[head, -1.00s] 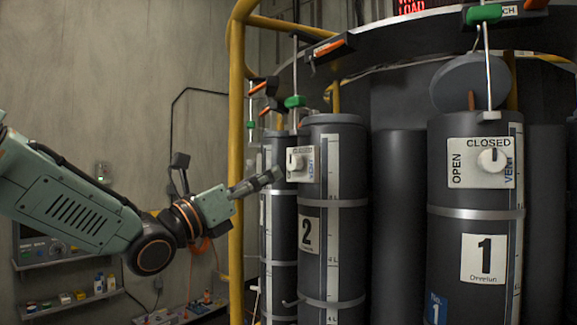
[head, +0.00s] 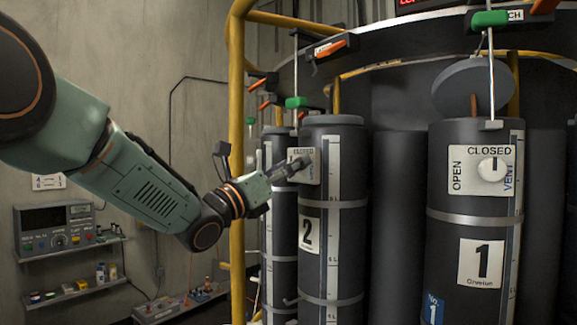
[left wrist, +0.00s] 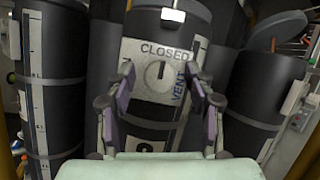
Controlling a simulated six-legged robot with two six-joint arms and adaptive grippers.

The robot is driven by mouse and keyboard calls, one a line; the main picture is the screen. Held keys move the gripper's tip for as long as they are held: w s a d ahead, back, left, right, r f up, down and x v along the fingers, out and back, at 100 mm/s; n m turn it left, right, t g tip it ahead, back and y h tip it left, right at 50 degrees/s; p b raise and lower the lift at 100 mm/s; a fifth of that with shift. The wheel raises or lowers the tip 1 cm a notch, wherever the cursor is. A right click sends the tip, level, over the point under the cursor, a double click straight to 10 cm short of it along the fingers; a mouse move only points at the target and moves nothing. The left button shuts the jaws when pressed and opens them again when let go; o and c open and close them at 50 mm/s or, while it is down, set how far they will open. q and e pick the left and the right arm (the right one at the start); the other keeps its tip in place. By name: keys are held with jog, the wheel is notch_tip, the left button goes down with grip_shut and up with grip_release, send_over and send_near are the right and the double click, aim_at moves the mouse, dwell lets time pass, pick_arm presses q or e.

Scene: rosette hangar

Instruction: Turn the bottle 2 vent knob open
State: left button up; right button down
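Bottle 2 (head: 332,200) is a dark upright cylinder with a white "2" label. Its white vent plate (head: 312,178) is partly hidden by my left gripper (head: 300,163) in the head view. In the left wrist view the plate (left wrist: 140,52) reads CLOSED above and VENT at the right. The round pale vent knob (left wrist: 158,77) shows a dark mark pointing up toward CLOSED. My left gripper (left wrist: 160,73) is open, its fingertips apart at either side of the knob in the picture. I cannot tell whether they touch it. My right gripper is not in view.
Bottle 1 (head: 450,235) stands to the right with its own vent plate and knob (head: 492,170). A yellow rail (head: 237,200) rises left of bottle 2. Green and orange handles (head: 297,102) hang above. Wall shelves (head: 75,290) are at the far left.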

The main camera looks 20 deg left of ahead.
pick_arm(q)
jog(key=shift+d, duration=0.15)
jog(key=shift+c, duration=1.4)
jog(key=shift+w, duration=0.1)
jog(key=c, duration=0.5)
grip_shut()
